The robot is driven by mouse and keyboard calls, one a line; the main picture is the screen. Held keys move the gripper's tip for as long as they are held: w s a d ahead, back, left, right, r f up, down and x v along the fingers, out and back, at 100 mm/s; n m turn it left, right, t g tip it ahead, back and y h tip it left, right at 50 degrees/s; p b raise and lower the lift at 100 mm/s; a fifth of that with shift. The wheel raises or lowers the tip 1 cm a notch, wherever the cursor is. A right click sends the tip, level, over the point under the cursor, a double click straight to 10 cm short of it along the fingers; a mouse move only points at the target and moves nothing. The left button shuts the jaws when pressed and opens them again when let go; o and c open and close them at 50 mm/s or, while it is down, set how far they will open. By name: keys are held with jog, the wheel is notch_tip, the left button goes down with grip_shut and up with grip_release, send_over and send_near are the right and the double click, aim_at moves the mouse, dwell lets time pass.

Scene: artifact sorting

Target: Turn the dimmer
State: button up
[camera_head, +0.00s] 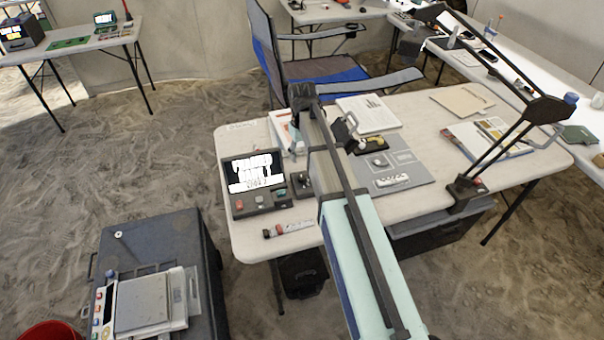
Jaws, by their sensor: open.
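No control is clearly readable as the dimmer. A small dark box with a knob or stick (302,184) sits beside the screen unit on the white table. The black desk lamp's square base (468,190), with a small reddish detail, stands near the table's right front. I cannot tell which carries the dimmer. My arm reaches over the table from the bottom of the picture. What looks like my gripper (351,134) shows small and dark at the arm's right side, above the table, open and empty. It is apart from both the box and the lamp base.
A screen unit (254,184) stands at the table's left. A red-tipped tube (288,229) lies at the front edge. A grey mat (412,172) with small items, papers (368,114) and an open book (487,137) fill the middle and right. A blue chair (325,78) stands behind.

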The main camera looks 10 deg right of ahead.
aim_at(302, 177)
notch_tip(302, 177, down, 11)
jog(key=shift+r+p, duration=0.2)
jog(key=shift+p, duration=0.85)
grip_shut()
